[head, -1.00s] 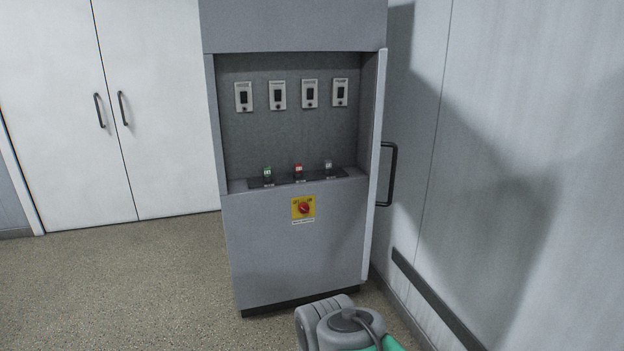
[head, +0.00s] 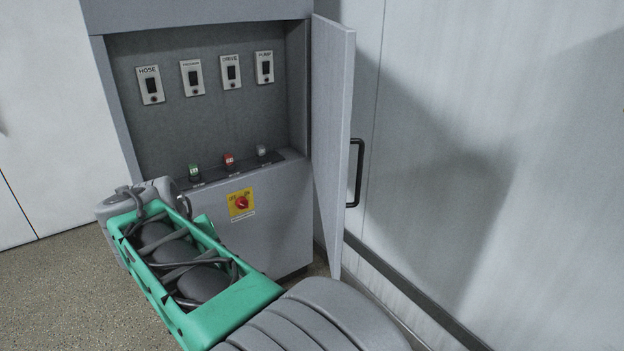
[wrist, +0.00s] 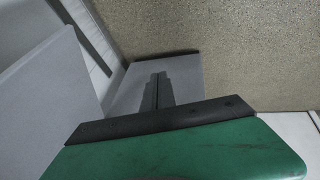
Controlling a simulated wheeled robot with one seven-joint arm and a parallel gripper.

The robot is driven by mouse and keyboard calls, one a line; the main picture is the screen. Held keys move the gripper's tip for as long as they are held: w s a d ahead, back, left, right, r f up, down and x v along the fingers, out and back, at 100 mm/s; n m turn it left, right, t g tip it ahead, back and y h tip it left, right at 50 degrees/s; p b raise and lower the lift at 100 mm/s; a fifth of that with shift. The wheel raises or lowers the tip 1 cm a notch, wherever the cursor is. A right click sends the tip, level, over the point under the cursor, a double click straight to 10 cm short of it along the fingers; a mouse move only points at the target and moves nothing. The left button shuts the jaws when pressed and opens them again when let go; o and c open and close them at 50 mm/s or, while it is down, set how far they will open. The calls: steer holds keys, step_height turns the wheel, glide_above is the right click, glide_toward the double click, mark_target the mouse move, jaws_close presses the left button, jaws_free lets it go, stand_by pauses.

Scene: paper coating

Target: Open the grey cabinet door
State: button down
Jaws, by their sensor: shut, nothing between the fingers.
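The grey cabinet (head: 270,235) stands with its front recess exposed. Its grey door (head: 330,130) stands open, swung out on the right side, with its inner face partly showing. The black handle (head: 357,172) is on the door's outer side, facing the wall. My gripper (wrist: 158,90) is shut and empty in the wrist view, with its dark fingers together against the cabinet's grey surface behind. The door (wrist: 40,105) shows at the left there, apart from the fingers. In the head view my arm hides the lower left cabinet front, and the fingers cannot be made out.
A pale wall (head: 470,130) with a dark rail (head: 410,290) stands close on the right. Open floor (head: 50,295) lies at the left.

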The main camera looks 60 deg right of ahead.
steer(key=s+d+r+m+g+h+p, duration=0.15)
steer(key=s+d+r+m, duration=0.35)
steer(key=d, duration=0.5)
steer(key=s+d+r+m+g+h+p, duration=0.1)
steer(key=s+d+r+m+g+p, duration=0.2)
steer(key=d+r, duration=0.6)
steer(key=n+b, duration=0.1)
glide_toward(333, 205)
step_height(333, 205, down, 4)
steer(key=w, duration=0.3)
steer(key=s+d+p, duration=0.1)
steer(key=s+d, duration=0.2)
steer(key=shift+s+f, duration=0.15)
steer(key=shift+s, duration=0.1)
steer(key=shift+d, duration=0.1)
